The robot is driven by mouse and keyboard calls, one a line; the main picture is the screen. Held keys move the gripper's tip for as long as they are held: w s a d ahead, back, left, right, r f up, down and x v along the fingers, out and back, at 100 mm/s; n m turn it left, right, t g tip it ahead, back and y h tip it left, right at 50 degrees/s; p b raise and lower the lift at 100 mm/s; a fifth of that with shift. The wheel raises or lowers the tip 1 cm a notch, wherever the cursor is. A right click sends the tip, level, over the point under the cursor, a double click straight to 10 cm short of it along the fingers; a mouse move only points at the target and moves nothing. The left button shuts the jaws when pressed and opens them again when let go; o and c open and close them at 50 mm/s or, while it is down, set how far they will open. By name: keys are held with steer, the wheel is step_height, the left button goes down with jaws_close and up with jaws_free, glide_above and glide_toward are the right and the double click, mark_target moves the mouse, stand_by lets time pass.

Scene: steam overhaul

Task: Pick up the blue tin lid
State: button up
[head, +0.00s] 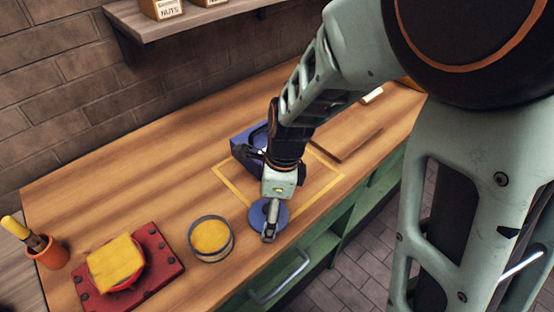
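A blue disc that looks like the tin lid (283,215) lies flat on the wooden bench near its front edge. My gripper (269,237) points down over this disc, and its fingers cover the disc's middle. The fingers look narrow from this side, and I cannot tell whether they are open or shut, or whether they touch the disc. A round tin (225,256) with yellow contents stands to the left of the disc, open at the top.
A dark blue box-like object (242,154) stands behind my gripper, partly hidden by my arm. A yellow outline (226,186) marks the bench. At left are a red block (165,268) with a yellow cloth-like piece (116,262) and an orange pot (47,256) holding a brush.

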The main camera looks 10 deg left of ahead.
steer(key=c, duration=1.3)
steer(key=shift+r, duration=0.1)
steer(key=shift+c, duration=0.6)
